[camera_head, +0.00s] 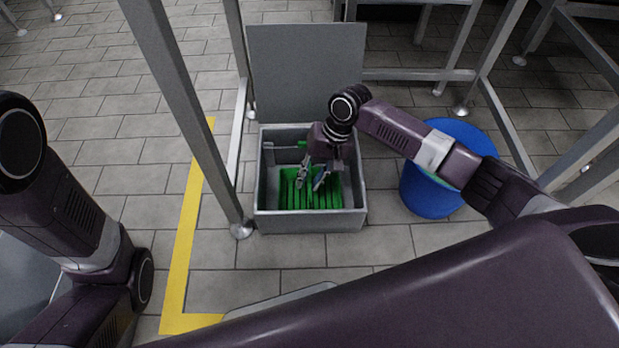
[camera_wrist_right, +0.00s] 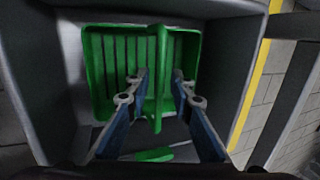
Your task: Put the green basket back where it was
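The green basket (camera_head: 325,199) sits inside a grey open box (camera_head: 310,221) on the floor. It also shows in the right wrist view (camera_wrist_right: 97,77), with a slatted bottom and an upright green handle (camera_wrist_right: 157,118) across its middle. My right gripper (camera_head: 311,184) reaches down into the box. In the wrist view its fingers (camera_wrist_right: 160,78) are apart, one on each side of the handle, with a gap visible on both sides. My left arm shows at the left, but its gripper is out of view.
The box's grey lid (camera_head: 307,70) stands raised behind it. A small green piece (camera_wrist_right: 155,155) lies in the box beside the basket. A blue bin (camera_head: 430,200) stands to the right. Metal frame legs (camera_head: 190,120) rise close to the box. Yellow tape (camera_head: 183,240) marks the floor at left.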

